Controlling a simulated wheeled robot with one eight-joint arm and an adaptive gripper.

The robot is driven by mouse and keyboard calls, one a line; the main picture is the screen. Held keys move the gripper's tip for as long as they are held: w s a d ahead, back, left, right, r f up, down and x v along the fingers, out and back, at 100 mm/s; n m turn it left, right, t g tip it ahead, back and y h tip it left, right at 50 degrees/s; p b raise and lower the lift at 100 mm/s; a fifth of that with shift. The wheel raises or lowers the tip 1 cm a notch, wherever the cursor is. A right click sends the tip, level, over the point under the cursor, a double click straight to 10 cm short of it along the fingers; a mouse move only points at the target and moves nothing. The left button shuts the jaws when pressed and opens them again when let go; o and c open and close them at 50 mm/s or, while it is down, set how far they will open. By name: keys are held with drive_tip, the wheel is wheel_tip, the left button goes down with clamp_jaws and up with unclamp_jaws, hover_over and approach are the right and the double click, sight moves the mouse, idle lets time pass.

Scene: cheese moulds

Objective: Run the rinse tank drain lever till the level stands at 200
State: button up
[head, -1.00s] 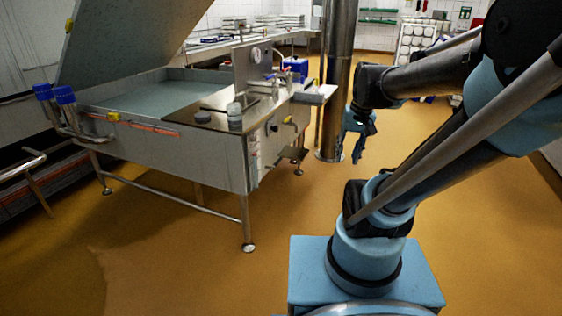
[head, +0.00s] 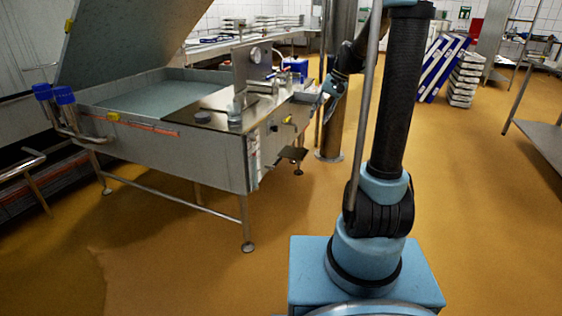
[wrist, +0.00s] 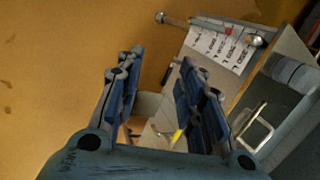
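The rinse tank (head: 175,150) is a steel tank on legs with its lid raised. A small lever with a yellow grip (head: 290,121), likely the drain lever, sticks out of its right end. My gripper (wrist: 162,60) is open and empty. In the head view it is beside the tank's right end, partly hidden by my arm.
A dial gauge (head: 256,55) stands on the tank's top panel. A steel post (head: 333,135) rises just right of the tank. The yellow floor in front is clear.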

drive_tip(key=w+a+f+g+y, duration=0.1)
drive_tip(key=w+a+f, duration=0.1)
drive_tip(key=w+f, duration=0.35)
drive_tip(key=w+a+f+y, duration=0.1)
drive_tip(key=w+f, duration=0.1)
drive_tip(key=w, duration=0.6)
drive_tip(key=g+y, duration=0.1)
approach(279, 161)
drive_tip(key=shift+m, duration=0.4)
drive_tip(key=x, duration=0.8)
drive_tip(key=shift+s+a, duration=0.1)
drive_tip(key=shift+a, duration=0.05)
drive_tip(key=shift+c, duration=0.6)
clamp_jaws()
